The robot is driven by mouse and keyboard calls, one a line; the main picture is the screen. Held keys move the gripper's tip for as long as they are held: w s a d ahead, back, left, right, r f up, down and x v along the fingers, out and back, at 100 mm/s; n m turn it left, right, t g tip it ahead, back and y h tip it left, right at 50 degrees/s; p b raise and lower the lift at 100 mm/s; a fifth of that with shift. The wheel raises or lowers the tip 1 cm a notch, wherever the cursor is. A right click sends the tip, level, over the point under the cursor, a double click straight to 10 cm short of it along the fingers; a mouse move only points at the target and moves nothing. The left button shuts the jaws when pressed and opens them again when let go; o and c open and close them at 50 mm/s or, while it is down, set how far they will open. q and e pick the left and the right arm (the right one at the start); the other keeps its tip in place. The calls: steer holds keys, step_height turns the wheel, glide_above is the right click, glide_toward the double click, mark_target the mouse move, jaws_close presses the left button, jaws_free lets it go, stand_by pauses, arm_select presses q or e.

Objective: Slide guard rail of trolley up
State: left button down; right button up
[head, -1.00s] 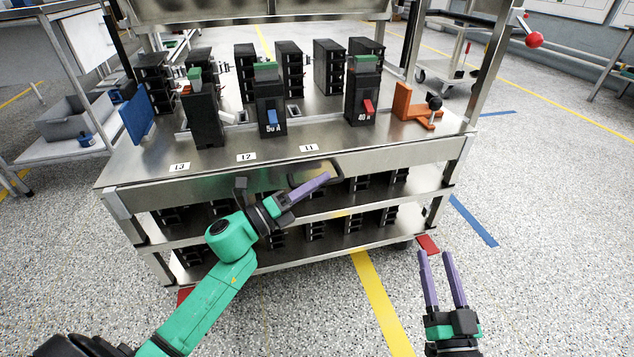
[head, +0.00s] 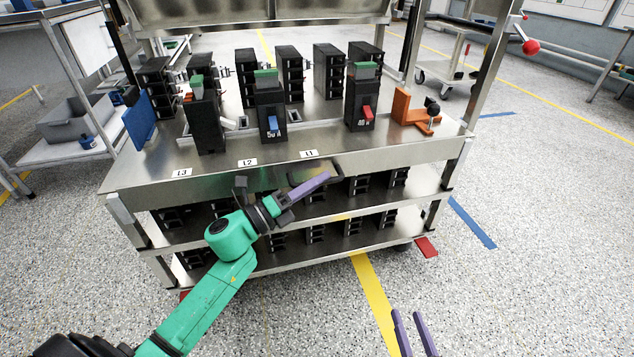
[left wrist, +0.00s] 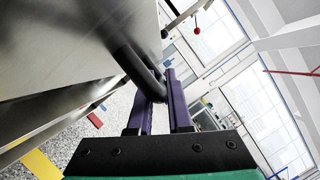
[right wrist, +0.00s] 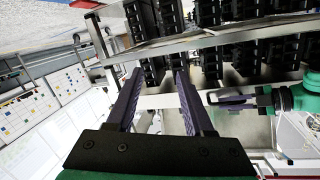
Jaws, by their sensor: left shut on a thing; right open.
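The steel trolley (head: 225,181) stands in front of me. I cannot tell for certain which part is its guard rail. My left gripper (head: 318,184) is at the trolley's front, just below the top edge. In the left wrist view, its purple fingers (left wrist: 163,102) are shut on a dark round bar (left wrist: 131,66) running along a steel panel. In the head view, the held part of the bar is mostly hidden. My right gripper (head: 411,318) is low at the bottom edge, apart from the trolley. The right wrist view shows its fingers (right wrist: 157,92) open and empty.
Breakers with a blue lever (head: 271,122) and a red lever (head: 367,112) stand on the trolley top beside an orange bracket (head: 402,104). A red knob (head: 531,46) sticks out at the right. A shelf with a grey bin (head: 72,121) is at left. The right floor is clear.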

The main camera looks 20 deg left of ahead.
mark_target(316, 164)
arm_select(q)
step_height(316, 164, up, 2)
steer(key=shift+r+p, duration=0.25)
steer(key=shift+p, duration=0.55)
steer(key=shift+r+p, duration=0.85)
steer(key=shift+r, duration=0.35)
arm_select(e)
steer(key=s+f+g, duration=0.3)
steer(key=s, duration=0.3)
steer(key=shift+a+f, duration=0.15)
steer(key=shift+f, duration=0.05)
arm_select(q)
steer(key=c, duration=0.8)
jaws_free()
steer(key=shift+c, duration=0.2)
steer(key=shift+f, duration=0.1)
